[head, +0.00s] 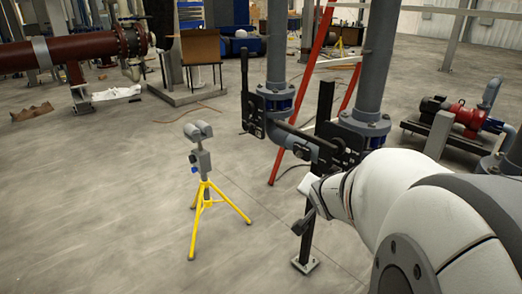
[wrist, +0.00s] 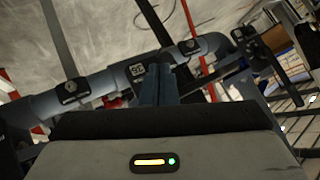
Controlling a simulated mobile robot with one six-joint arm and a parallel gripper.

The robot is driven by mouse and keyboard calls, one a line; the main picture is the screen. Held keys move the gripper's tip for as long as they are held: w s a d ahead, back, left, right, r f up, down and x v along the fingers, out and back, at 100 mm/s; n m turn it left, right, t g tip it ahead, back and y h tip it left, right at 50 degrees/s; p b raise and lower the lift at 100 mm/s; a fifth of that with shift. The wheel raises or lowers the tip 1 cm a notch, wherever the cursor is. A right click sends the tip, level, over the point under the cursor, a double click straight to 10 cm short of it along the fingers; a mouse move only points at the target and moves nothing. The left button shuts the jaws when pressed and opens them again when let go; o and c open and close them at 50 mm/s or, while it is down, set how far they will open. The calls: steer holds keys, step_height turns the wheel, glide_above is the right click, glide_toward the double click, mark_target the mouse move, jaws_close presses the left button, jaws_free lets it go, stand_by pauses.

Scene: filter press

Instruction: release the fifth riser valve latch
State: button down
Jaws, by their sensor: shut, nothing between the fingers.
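In the wrist view, the fingers of my gripper (wrist: 164,84) are together and empty. They point at a grey horizontal pipe (wrist: 105,84) carrying several small black latch-like fittings. One fitting with a white label (wrist: 138,72) is just left of the fingertips, one (wrist: 72,91) is farther left, and one (wrist: 190,46) is farther right. Whether the fingertips touch the pipe, and which fitting is the fifth latch, I cannot tell. In the head view, two grey risers with black valve plates stand at the left (head: 252,115) and right (head: 347,145). My arm hides part of the area below the right one.
A black post (head: 325,110) on a floor plate stands between the risers. A yellow tripod stand (head: 204,200) is to the left, with bare floor around it. A red ladder (head: 316,50) is behind. A red pump (head: 466,115) stands to the right.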

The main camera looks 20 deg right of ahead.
steer(key=d+f+m+t+h+b, duration=0.1)
steer(key=d+f+m+t+b, duration=0.1)
steer(key=d+m, duration=0.2)
steer(key=w+d+f+m+t+h+b, duration=0.1)
steer(key=d+m, duration=0.4)
steer(key=d, duration=0.5)
steer(key=f+t, duration=0.1)
steer(key=t, duration=0.1)
steer(key=shift+d+f+t+b, duration=0.3)
steer(key=shift+d+b, duration=0.05)
steer(key=p, duration=0.2)
glide_toward(335, 170)
steer(key=w+d+f, duration=0.2)
steer(key=w+d, duration=0.2)
steer(key=w, duration=0.1)
steer(key=shift+w, duration=0.25)
